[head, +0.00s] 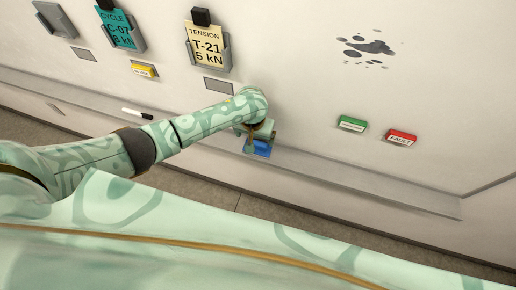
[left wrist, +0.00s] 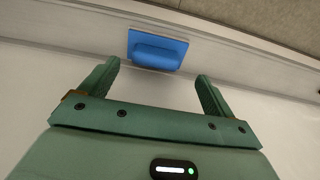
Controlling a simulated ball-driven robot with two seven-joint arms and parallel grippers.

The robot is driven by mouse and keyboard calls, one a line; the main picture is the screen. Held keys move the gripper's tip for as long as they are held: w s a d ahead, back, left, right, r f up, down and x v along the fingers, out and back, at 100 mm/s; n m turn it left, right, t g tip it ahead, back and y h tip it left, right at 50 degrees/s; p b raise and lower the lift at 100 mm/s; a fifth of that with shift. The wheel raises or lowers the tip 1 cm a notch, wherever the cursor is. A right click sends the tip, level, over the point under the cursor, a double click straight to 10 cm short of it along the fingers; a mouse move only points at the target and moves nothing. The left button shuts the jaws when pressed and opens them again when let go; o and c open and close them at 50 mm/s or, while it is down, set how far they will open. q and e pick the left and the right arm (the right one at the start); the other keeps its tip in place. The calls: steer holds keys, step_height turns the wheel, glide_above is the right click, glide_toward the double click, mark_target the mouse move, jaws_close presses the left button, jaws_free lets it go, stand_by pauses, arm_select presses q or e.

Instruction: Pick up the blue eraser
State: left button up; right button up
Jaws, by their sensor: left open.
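The blue eraser (head: 259,149) is just beyond my left gripper in the head view, at the ledge below the white board, and is partly covered by the gripper. In the left wrist view the blue eraser (left wrist: 157,50) shows whole, with a raised grip on a flat blue base. My left gripper (left wrist: 158,72) is open, its two green fingers spread and pointing toward the eraser. The eraser lies ahead of and between the fingertips, and nothing is held. In the head view the left gripper (head: 257,134) is small and its fingers are hard to make out. My right gripper is not seen.
A ledge (head: 330,180) runs along the board's lower edge. A black-and-white marker (head: 137,113) is to the left. A green label (head: 352,124) and a red label (head: 401,138) are to the right. Holders with a blue card (head: 117,28) and a cream card (head: 206,47) are above.

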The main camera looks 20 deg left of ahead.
mark_target(258, 143)
arm_select(q)
steer(key=f, duration=0.1)
steer(key=f+b, duration=0.1)
steer(key=f, duration=0.1)
steer(key=f+b, duration=0.1)
steer(key=shift+w+d+f, duration=0.15)
steer(key=shift+w+d, duration=0.1)
steer(key=shift+d, duration=0.1)
steer(key=shift+w+f+b, duration=0.15)
steer(key=shift+f+b, duration=0.3)
steer(key=shift+b, duration=0.05)
steer(key=shift+r, duration=0.1)
steer(key=c, duration=1.1)
steer(key=shift+o, duration=0.2)
